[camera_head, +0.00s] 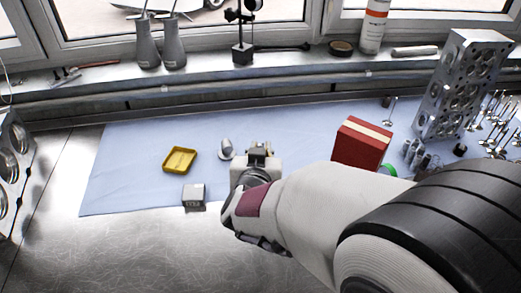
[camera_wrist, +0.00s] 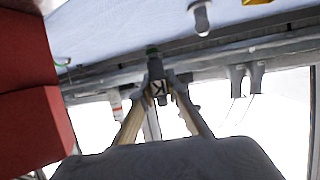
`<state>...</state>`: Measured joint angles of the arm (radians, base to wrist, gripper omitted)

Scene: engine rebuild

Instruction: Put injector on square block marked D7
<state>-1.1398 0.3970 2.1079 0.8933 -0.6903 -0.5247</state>
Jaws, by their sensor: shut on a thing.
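My gripper (camera_head: 258,149) is over the blue mat, right of the yellow tray. In the wrist view my gripper (camera_wrist: 157,92) is shut on a small dark part with a greenish end, which I take to be the injector (camera_wrist: 153,66). In the head view the injector cannot be made out behind my gripper. A small grey square block (camera_head: 194,195) stands at the mat's front edge, left of and nearer than my gripper. Its front face has a dark label that is too small to read surely. The block does not show in the wrist view.
A yellow tray (camera_head: 179,159) and a grey rounded part (camera_head: 226,149) lie left of my gripper. A red box (camera_head: 362,143) stands to the right, with a cylinder head (camera_head: 463,85) and several valves beyond. The blue mat (camera_head: 120,170) is clear at far left.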

